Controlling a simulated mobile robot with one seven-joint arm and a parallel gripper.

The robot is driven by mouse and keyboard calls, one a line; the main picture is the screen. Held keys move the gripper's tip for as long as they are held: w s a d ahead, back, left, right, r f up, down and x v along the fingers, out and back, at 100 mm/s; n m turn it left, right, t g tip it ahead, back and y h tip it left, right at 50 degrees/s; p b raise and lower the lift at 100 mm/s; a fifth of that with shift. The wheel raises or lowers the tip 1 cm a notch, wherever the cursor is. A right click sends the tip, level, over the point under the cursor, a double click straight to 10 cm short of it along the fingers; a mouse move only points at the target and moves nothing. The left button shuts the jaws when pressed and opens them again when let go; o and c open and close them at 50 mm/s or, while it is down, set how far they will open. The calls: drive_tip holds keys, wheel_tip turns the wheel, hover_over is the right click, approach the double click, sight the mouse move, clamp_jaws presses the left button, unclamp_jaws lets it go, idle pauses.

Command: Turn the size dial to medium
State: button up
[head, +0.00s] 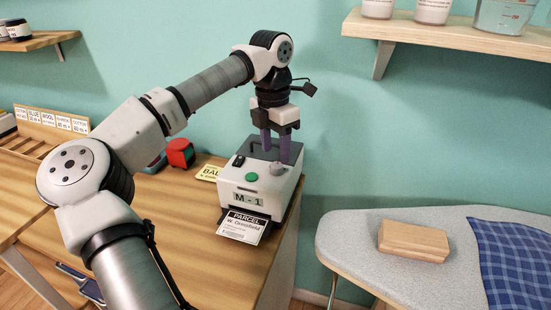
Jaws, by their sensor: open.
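A white label machine (236,187) marked "M-1" stands at the right end of the wooden table. A grey dial (277,169) sits on the right of its top, with a green button (251,177) to its left and a dark switch (238,161) farther back. The dial's setting is too small to read. My gripper (275,155) points down over the back of the machine's top. Its two purple fingers are apart, and the right one is just behind the dial. I cannot tell whether it touches the machine.
A printed parcel label (243,226) sticks out of the machine's front. A red and dark object (180,153) and a yellow card (210,173) lie to the left. An ironing board (350,245) with a wooden block (413,241) and blue checked cloth (515,260) stands right. A shelf (450,35) hangs above.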

sight(274, 163)
wheel_tip(274, 163, up, 10)
drive_tip(key=shift+w+a, duration=0.15)
drive_tip(key=shift+w, duration=0.05)
idle(0.3)
